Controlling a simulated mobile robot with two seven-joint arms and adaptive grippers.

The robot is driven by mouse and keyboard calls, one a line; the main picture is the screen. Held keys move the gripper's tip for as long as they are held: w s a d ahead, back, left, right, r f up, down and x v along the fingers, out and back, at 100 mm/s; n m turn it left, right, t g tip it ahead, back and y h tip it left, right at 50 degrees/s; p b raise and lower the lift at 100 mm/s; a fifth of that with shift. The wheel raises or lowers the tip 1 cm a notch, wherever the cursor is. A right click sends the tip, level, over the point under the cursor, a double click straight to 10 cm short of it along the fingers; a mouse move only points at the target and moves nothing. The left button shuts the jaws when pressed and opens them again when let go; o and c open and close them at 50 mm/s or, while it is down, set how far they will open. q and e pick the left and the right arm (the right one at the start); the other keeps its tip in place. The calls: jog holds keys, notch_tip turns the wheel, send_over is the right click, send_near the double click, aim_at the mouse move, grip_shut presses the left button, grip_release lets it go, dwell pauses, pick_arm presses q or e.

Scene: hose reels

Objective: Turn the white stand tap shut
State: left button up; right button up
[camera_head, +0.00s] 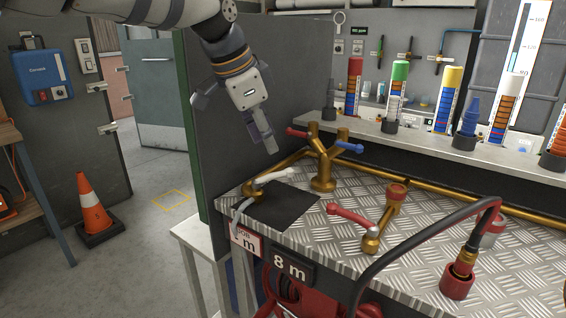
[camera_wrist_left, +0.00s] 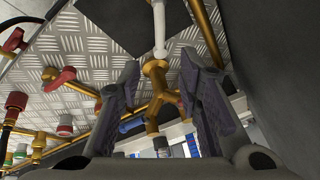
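The white stand tap (camera_head: 275,177) is on the near left corner of the metal-plated bench. Its white lever points to the right and slightly up, on a brass body, with a grey hose hanging down from it. The lever (camera_wrist_left: 160,30) also shows in the left wrist view, upper middle. My left gripper (camera_head: 266,137) is above and behind the tap, apart from it, fingers pointing down. In the left wrist view its two fingers (camera_wrist_left: 163,95) are spread apart with nothing held between them. My right gripper is in neither view.
A brass branched manifold (camera_head: 323,170) with red and blue levers stands just behind the tap. A red-levered tap (camera_head: 352,216) is to the right, and a dark hose (camera_head: 430,224) arches over the bench. A dark partition (camera_head: 262,75) rises behind the gripper. An orange cone (camera_head: 93,208) stands on the floor.

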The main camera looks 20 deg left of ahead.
aim_at(281, 172)
pick_arm(q)
jog(key=x, duration=0.9)
jog(key=shift+r, duration=0.1)
grip_shut()
